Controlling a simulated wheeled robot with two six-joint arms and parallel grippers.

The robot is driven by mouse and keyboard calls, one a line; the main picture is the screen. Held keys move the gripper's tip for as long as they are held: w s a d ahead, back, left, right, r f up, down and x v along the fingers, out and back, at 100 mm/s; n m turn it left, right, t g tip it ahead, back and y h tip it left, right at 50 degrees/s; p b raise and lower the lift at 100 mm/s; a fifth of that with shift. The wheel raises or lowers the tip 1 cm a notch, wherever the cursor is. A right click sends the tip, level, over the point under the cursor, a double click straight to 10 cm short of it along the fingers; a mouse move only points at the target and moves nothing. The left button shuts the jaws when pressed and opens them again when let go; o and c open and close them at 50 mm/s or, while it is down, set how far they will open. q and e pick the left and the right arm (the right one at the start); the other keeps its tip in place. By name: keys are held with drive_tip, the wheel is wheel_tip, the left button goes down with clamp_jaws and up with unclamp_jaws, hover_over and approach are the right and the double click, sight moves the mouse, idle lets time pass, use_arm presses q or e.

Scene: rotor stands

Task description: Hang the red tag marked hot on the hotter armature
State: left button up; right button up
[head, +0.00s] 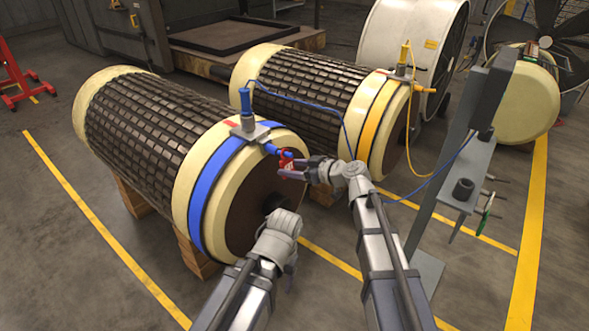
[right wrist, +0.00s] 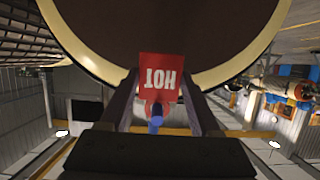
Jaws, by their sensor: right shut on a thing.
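The blue-banded armature (head: 152,150) lies at the left, and the yellow-banded armature (head: 325,92) lies behind it. On the blue band sits a clamp (head: 249,130) with a blue peg (head: 271,149) sticking out past the end face. My right gripper (head: 284,168) is shut on the red tag (head: 287,157) at the peg's tip. In the right wrist view the tag (right wrist: 162,78) reads HOT upside down, with a blue tip (right wrist: 156,122) at its edge; whether the peg passes through its hole is unclear. My left arm's wrist (head: 280,226) is low before the end face, its fingers hidden.
A meter stand (head: 489,90) rises at the right, its display turned away; a green-edged tag (head: 487,212) hangs from its shelf. Blue and yellow cables (head: 421,165) run loosely to it. A similar clamp with an orange peg (head: 425,90) sits on the yellow band. Wooden blocks (head: 198,258) support the armatures.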

drive_tip(key=shift+f, duration=0.25)
idle(0.5)
drive_tip(key=o, duration=1.5)
drive_tip(key=shift+p+v, duration=1.4)
drive_tip(key=shift+v, duration=3.1)
drive_tip(key=shift+a+r, duration=0.1)
